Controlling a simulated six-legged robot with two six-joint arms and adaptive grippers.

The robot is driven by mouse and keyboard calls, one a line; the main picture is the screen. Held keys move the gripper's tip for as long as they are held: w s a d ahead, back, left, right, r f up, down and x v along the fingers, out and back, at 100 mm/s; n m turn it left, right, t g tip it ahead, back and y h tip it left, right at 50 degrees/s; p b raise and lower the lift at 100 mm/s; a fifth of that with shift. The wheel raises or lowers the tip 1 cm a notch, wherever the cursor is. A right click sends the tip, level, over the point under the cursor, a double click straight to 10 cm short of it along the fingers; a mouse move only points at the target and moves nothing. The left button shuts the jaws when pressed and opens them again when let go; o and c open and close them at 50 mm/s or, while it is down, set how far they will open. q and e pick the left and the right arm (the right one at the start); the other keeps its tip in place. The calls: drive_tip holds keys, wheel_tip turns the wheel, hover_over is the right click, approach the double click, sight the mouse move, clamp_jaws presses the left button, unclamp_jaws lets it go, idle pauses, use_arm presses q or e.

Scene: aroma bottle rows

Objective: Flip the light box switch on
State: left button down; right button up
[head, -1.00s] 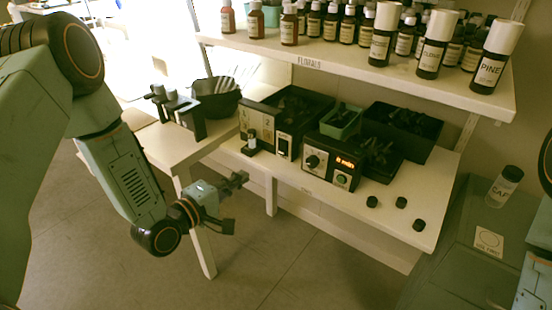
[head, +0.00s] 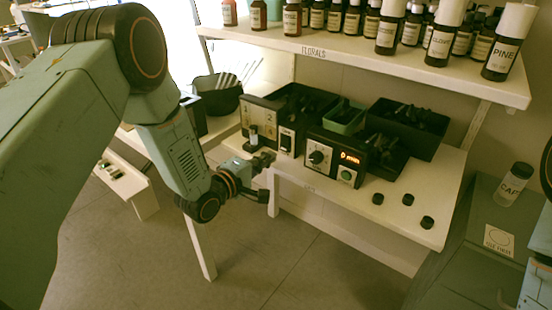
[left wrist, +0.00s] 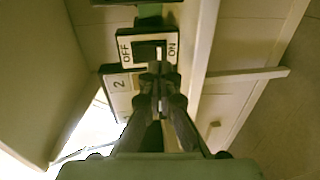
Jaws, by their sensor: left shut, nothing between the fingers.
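The light box (head: 262,117) stands on the white lower shelf, with panels numbered 1 and 2 on its front. Its switch plate (head: 287,139) is at the front's right end. In the left wrist view the plate (left wrist: 124,49), marked OFF and ON, has a dark rocker (left wrist: 147,52); I cannot tell which way it is set. My left gripper (head: 269,160) is shut and empty, just in front of and below the switch. In the left wrist view its fingertips (left wrist: 158,72) are close below the rocker; contact cannot be judged. My right gripper is out of view.
A small bottle (head: 253,135) stands at the box's left front. A control unit with a dial and lit display (head: 331,160) is to the right. Black caps (head: 408,199) lie on the shelf. Bottles (head: 388,33) line the upper shelf. Dark bins (head: 408,128) sit behind.

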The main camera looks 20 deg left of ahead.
sight(283, 150)
use_arm(q)
drive_tip(key=b+x, duration=0.1)
drive_tip(key=x, duration=0.2)
drive_tip(key=shift+w+d+f, duration=0.15)
drive_tip(key=shift+w, duration=0.35)
drive_tip(key=shift+d, duration=0.1)
drive_tip(key=shift+w+f+t+b, duration=0.15)
drive_tip(key=shift+f+t+b, duration=0.15)
drive_tip(key=shift+b, duration=0.45)
drive_tip(key=shift+w+d, duration=0.1)
drive_tip(key=shift+w+r, duration=0.1)
drive_tip(key=shift+r, duration=0.05)
